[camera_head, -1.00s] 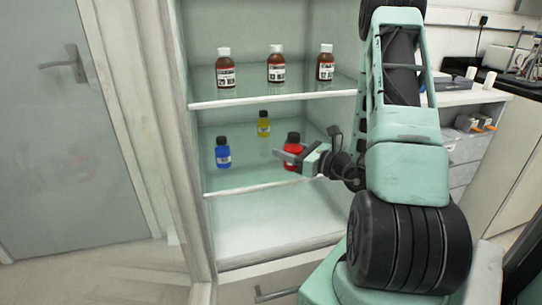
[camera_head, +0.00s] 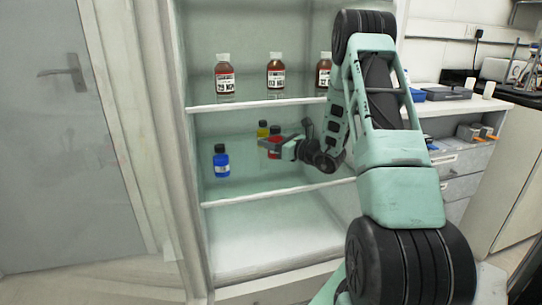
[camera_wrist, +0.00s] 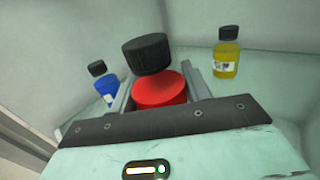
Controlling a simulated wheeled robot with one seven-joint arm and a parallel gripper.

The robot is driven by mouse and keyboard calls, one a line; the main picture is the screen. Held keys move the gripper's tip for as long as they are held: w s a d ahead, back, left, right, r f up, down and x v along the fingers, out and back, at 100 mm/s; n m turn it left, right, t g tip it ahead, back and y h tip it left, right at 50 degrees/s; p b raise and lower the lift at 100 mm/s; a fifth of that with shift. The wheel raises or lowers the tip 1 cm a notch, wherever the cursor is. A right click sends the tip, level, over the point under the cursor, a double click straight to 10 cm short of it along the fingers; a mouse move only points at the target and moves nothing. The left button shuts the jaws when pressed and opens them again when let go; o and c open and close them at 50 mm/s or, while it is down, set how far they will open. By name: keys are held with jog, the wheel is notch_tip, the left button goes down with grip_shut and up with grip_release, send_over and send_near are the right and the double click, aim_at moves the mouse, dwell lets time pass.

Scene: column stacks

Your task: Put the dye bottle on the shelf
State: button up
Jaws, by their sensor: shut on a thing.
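A red dye bottle with a black cap (camera_head: 274,131) is inside the open cabinet, over the middle shelf (camera_head: 280,193). My gripper (camera_head: 268,146) is shut on it, reaching in from the right. In the wrist view the red bottle (camera_wrist: 158,88) is between the two fingers, its black cap towards the camera. A blue bottle (camera_head: 221,163) stands on this shelf to the left. A yellow bottle (camera_head: 262,129) stands further back, partly covered by the red bottle and my gripper.
Three brown bottles (camera_head: 276,73) stand on the upper shelf (camera_head: 245,106), above my gripper. The cabinet's left side frame (camera_head: 180,150) is near the blue bottle. The space below the middle shelf is empty. A counter with drawers (camera_head: 465,160) is at the right.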

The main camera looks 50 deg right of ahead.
aim_at(271, 154)
notch_tip(271, 154, down, 4)
jog(key=shift+f+b, duration=0.2)
jog(key=shift+b, duration=0.25)
jog(key=shift+w+d+f, duration=0.1)
jog(key=shift+w, duration=0.05)
jog(key=shift+f, duration=0.1)
jog(key=shift+f, duration=0.15)
jog(key=o, duration=1.1)
